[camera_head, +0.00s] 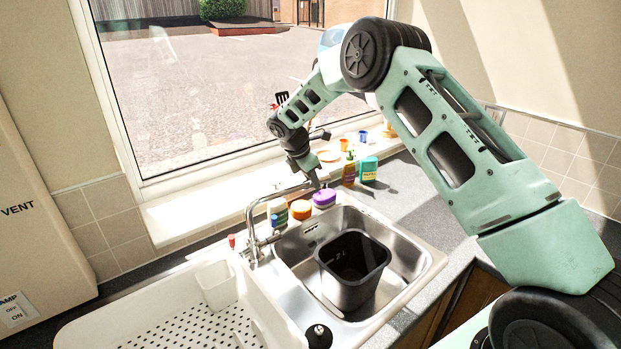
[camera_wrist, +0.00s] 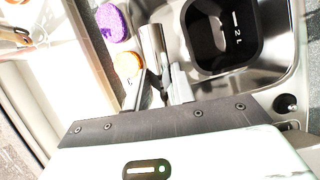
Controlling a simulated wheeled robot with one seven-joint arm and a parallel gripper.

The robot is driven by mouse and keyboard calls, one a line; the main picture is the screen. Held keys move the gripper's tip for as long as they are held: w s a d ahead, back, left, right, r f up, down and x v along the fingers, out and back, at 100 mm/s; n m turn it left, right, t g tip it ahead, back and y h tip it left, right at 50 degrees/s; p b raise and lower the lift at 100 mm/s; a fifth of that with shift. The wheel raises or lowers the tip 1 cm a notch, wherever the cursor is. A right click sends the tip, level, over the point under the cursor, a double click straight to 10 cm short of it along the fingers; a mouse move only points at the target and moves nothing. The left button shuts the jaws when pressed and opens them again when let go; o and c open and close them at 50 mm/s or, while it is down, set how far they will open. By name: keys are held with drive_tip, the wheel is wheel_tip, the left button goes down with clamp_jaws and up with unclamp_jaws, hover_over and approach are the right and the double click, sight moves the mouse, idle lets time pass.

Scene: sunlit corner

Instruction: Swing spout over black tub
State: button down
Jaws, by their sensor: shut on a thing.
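The black tub (camera_head: 352,258) stands upright in the sink basin, its open top facing up. It also shows in the wrist view (camera_wrist: 203,48), with a "2 L" mark inside. The chrome spout (camera_head: 276,196) rises from the tap behind the sink and reaches along the basin's back side, behind the tub rather than over it. My gripper (camera_head: 308,177) is shut on the spout near its outer end. In the wrist view the spout (camera_wrist: 152,42) runs up from between my fingers (camera_wrist: 160,88), whose exact contact is partly hidden.
Purple (camera_head: 324,197) and orange (camera_head: 301,209) round items stand on the back ledge close to my gripper. Bottles (camera_head: 348,170) and a green-teal container (camera_head: 368,169) stand to their right. A white drainer (camera_head: 190,325) lies left. A black knob (camera_head: 319,336) sits at the sink's front edge.

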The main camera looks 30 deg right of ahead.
drive_tip(key=s+a+m+g+b, duration=0.2)
drive_tip(key=s+m, duration=0.4)
drive_tip(key=s, duration=0.4)
drive_tip(key=shift+s+a+g, duration=0.2)
drive_tip(key=shift+s+g, duration=0.1)
drive_tip(key=c, duration=1.2)
unclamp_jaws()
drive_tip(key=b+v, duration=0.1)
drive_tip(key=v, duration=0.4)
drive_tip(key=b+v, duration=0.2)
drive_tip(key=v, duration=0.4)
drive_tip(key=b+v, duration=0.1)
drive_tip(key=v, duration=0.5)
drive_tip(key=shift+d+r+b, duration=0.2)
drive_tip(key=shift+r+b, duration=0.1)
drive_tip(key=shift+r, duration=0.1)
